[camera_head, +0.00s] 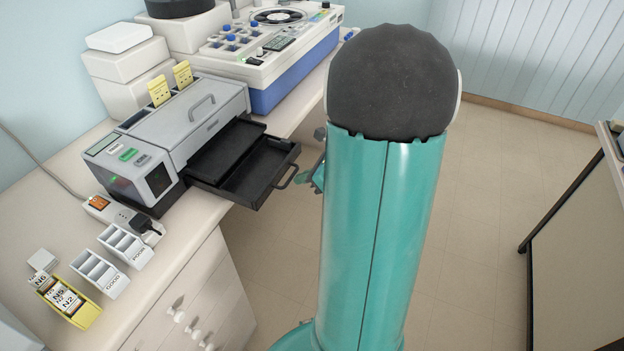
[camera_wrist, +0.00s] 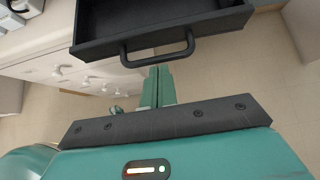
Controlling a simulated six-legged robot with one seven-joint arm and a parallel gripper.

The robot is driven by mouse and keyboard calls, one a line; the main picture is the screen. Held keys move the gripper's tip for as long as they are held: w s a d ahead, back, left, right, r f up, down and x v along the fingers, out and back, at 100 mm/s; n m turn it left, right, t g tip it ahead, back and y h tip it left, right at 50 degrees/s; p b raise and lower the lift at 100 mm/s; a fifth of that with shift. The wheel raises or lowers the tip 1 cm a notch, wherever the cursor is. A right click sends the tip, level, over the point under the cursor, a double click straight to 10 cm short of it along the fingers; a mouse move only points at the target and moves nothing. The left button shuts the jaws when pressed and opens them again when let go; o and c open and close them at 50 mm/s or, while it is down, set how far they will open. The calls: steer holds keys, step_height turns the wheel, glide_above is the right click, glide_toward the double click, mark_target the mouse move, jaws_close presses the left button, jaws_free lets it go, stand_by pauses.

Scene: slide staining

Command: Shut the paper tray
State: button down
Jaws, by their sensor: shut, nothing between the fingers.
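The black paper tray (camera_head: 252,186) is pulled out from the grey printer (camera_head: 185,130) and juts past the counter's front edge. Its loop handle (camera_head: 285,177) is on the front face. In the wrist view the tray (camera_wrist: 160,32) is at the top, with its handle (camera_wrist: 157,47) just above the fingertips. My gripper (camera_wrist: 157,72) is shut and empty, close to the handle; I cannot tell whether they touch. In the head view my gripper (camera_head: 313,180) shows only in part, right of the handle, mostly hidden by my teal arm.
A blue and white machine (camera_head: 270,60) stands behind the printer. A power strip (camera_head: 105,208), white racks (camera_head: 125,245) and a yellow slide holder (camera_head: 75,305) are on the counter (camera_head: 190,235). Drawers with knobs are below.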

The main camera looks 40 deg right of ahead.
glide_toward(258, 169)
steer(key=x, duration=0.5)
steer(key=shift+s+f, duration=0.15)
steer(key=shift+f, duration=0.05)
steer(key=shift+w+a+r, duration=0.1)
steer(key=shift+w+a, duration=0.05)
steer(key=shift+w, duration=0.1)
